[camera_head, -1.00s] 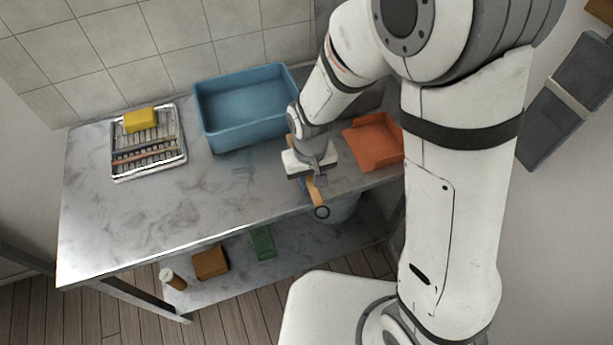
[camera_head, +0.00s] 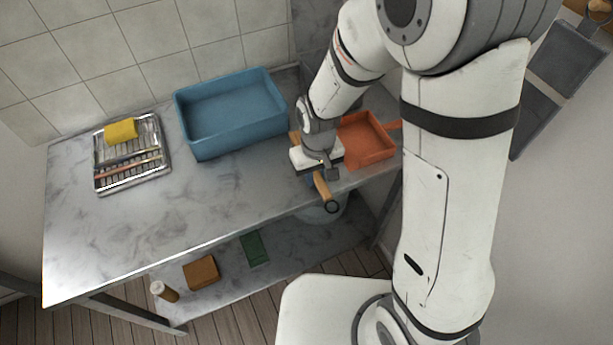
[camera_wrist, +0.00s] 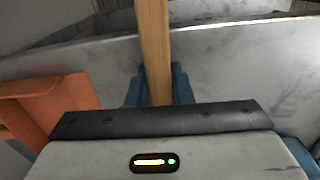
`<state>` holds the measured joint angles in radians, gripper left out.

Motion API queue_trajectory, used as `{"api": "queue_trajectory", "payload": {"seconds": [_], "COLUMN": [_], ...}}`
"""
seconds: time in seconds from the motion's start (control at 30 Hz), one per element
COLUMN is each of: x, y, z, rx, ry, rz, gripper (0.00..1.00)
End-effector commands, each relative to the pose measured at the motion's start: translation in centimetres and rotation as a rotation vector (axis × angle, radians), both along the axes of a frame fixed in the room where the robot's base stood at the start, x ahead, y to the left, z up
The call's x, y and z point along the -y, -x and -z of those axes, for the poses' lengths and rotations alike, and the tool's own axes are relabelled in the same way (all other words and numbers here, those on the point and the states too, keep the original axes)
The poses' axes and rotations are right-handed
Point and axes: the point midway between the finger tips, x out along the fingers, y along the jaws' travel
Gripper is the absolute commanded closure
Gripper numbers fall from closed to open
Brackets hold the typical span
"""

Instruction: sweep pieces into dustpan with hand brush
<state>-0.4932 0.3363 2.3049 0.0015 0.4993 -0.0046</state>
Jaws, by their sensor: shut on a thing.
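My gripper (camera_head: 318,174) is shut on the wooden handle of the hand brush (camera_head: 325,191), near the front right of the marble table. The handle also shows in the wrist view (camera_wrist: 153,40), running up from between the blue fingers. The brush's bristles are hidden under my gripper and wrist. The orange dustpan (camera_head: 366,143) lies on the table just right of my gripper, and its edge shows at the left in the wrist view (camera_wrist: 45,105). I cannot make out any pieces on the table.
A blue bin (camera_head: 232,134) stands at the back of the table (camera_head: 130,230). A wire rack (camera_head: 108,185) with a yellow sponge (camera_head: 121,130) is at the left. A brown block (camera_head: 201,272), a green block (camera_head: 255,248) and a small bottle (camera_head: 163,291) are on the lower shelf. The table's front left is clear.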

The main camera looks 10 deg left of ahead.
Motion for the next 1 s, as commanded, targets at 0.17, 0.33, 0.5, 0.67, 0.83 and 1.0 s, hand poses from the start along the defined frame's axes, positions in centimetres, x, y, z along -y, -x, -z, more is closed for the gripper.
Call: {"api": "queue_trajectory", "payload": {"seconds": [0.17, 0.33, 0.5, 0.67, 0.83, 1.0], "x": [1.0, 1.9, 2.7, 3.6, 4.5, 5.4], "y": [-0.6, -1.0, -1.5, -1.9, -2.4, -2.8], "z": [0.0, 0.0, 0.0, 0.0, 0.0, 0.0], "rx": [0.0, 0.001, 0.0, 0.0, 0.0, 0.0], "ry": [0.0, 0.0, 0.0, 0.0, 0.0, 0.0], "rz": [0.002, 0.002, 0.001, 0.0, 0.0, 0.0], "gripper": [1.0, 1.0, 1.0, 1.0, 1.0, 1.0]}}
